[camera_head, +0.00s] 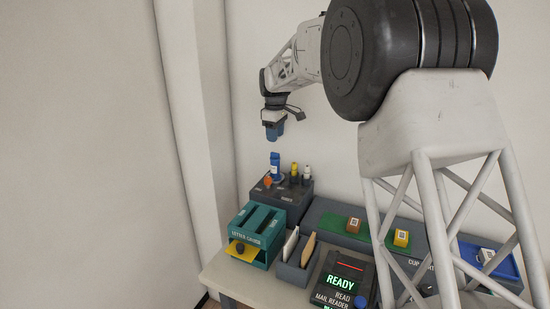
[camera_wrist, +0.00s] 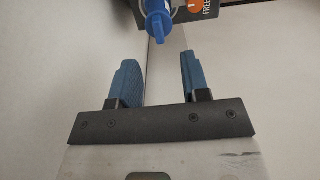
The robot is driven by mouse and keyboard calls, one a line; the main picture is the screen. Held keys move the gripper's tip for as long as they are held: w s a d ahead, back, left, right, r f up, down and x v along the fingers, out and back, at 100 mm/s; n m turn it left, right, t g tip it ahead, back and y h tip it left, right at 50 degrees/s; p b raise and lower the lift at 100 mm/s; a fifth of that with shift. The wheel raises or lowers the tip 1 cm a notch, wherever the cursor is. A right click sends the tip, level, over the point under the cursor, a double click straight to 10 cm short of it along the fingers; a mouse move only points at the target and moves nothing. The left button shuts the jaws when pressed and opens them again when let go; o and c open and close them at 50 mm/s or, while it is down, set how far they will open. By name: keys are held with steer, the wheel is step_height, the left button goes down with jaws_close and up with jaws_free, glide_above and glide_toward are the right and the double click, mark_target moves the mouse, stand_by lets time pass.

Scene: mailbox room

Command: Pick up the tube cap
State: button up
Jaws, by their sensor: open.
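A blue tube (camera_head: 275,164) with a paler lower part stands at the back left of a dark box in the head view. In the wrist view its blue cap (camera_wrist: 158,24) shows at the top edge, with a narrow tab pointing down in the picture. My gripper (camera_head: 274,131) hangs above the tube in the head view, apart from it. In the wrist view my gripper (camera_wrist: 157,62) is open, its two blue fingers spread with nothing between them. The cap lies beyond the fingertips. The rest of the tube is cut off by the frame there.
The dark box (camera_head: 284,196) also holds a yellow-topped tube (camera_head: 294,170), a white-topped tube (camera_head: 307,173) and an orange piece (camera_head: 267,181). A teal letter rack (camera_head: 250,237), a mail reader (camera_head: 343,283) and a blue tray (camera_head: 505,266) share the table. Walls stand close behind.

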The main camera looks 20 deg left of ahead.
mark_target(275, 156)
steer(key=shift+f, duration=1.3)
steer(key=shift+w+a+f, duration=0.1)
steer(key=shift+f, duration=2.55)
jaws_close()
